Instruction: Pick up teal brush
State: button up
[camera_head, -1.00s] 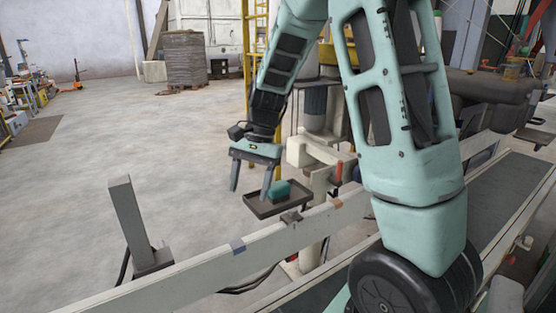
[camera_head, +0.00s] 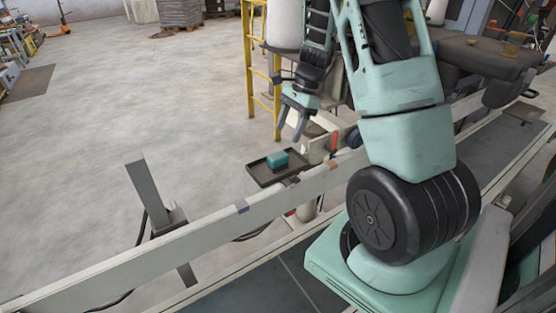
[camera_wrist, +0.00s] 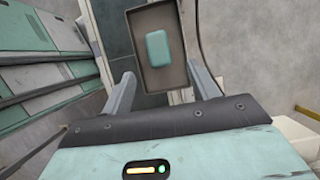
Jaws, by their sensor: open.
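The teal brush (camera_head: 278,160) shows as a rounded teal block lying in a small dark tray (camera_head: 262,181) beside the long pale rail. In the wrist view the brush (camera_wrist: 158,48) lies toward the far end of the tray (camera_wrist: 141,77). My gripper (camera_head: 290,132) is open and empty, above and slightly right of the brush in the head view. In the wrist view its two fingers (camera_wrist: 160,66) are spread on either side of the tray, apart from the brush. Nothing hides the brush's top; its underside is out of sight.
The pale rail (camera_head: 225,221) runs along the tray's near side, with an upright grey post (camera_head: 148,190) to the left. A red-handled part (camera_head: 334,141) and a yellow ladder (camera_head: 250,70) stand close to the gripper. Open floor lies to the left.

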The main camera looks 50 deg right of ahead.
aim_at(278, 154)
jog(key=x, duration=0.3)
jog(key=shift+a+f, duration=0.2)
jog(key=shift+f, duration=0.15)
jog(key=shift+p+x, duration=0.4)
jog(key=shift+x, duration=2.4)
jog(key=shift+a+r, duration=0.1)
jog(key=shift+a, duration=0.1)
jog(key=c, duration=1.1)
